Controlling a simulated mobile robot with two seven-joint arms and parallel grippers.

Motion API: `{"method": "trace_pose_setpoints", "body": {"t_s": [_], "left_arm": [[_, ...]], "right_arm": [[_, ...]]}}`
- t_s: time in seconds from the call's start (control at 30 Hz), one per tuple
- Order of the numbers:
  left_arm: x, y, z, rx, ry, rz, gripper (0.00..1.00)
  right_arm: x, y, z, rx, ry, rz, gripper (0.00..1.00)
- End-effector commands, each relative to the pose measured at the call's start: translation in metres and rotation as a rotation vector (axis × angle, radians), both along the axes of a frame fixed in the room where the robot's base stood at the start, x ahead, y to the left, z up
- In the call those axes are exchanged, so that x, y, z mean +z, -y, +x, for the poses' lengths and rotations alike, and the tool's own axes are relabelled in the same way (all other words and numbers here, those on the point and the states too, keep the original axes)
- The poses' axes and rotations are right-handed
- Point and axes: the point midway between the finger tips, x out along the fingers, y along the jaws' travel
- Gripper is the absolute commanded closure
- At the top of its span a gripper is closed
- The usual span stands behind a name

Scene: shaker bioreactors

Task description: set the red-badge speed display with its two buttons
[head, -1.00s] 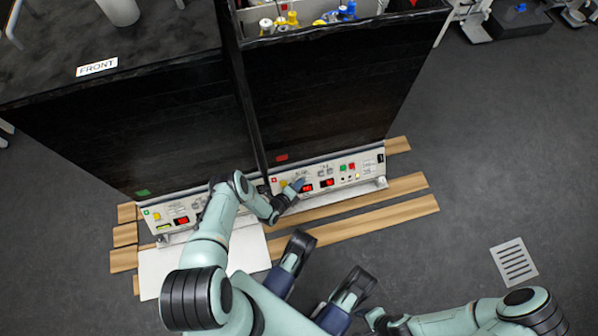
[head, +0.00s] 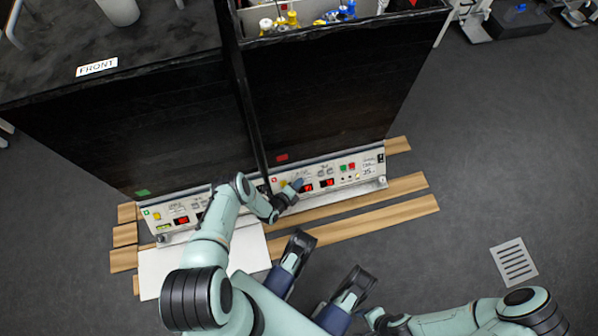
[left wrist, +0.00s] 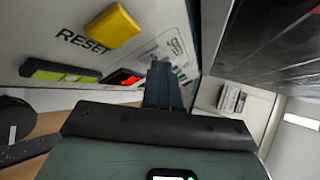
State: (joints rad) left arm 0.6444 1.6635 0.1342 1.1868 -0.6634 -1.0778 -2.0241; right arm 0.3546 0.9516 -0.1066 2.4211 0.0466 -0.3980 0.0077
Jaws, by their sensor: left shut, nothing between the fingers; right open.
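The red-badged control panel (head: 355,165) runs along the base of the right dark cabinet, with a red badge (head: 281,157) above it. It carries two red-lit displays, a left one (head: 307,188) and a right one (head: 327,183); I cannot read their digits or tell which shows speed. My left gripper (head: 298,184) is shut and empty, its tip at the panel just left of the left display. Its closed fingers (left wrist: 162,85) show in the left wrist view, partly covering a red display (left wrist: 122,77). Contact and the small buttons are unclear. My right gripper (head: 325,268) is open and empty, away from the panel.
The left cabinet has a green badge (head: 143,193) and a similar panel (head: 160,236).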

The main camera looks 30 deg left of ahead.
Motion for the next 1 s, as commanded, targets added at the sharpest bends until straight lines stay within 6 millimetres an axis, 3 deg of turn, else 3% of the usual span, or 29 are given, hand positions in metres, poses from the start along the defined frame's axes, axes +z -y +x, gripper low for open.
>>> {"method": "trace_pose_setpoints", "body": {"t_s": [1.0], "left_arm": [[0.013, 0.010, -0.008, 0.000, 0.000, 0.000, 1.00]], "right_arm": [[0.016, 0.000, -0.003, 0.000, -0.001, 0.000, 0.37]]}}
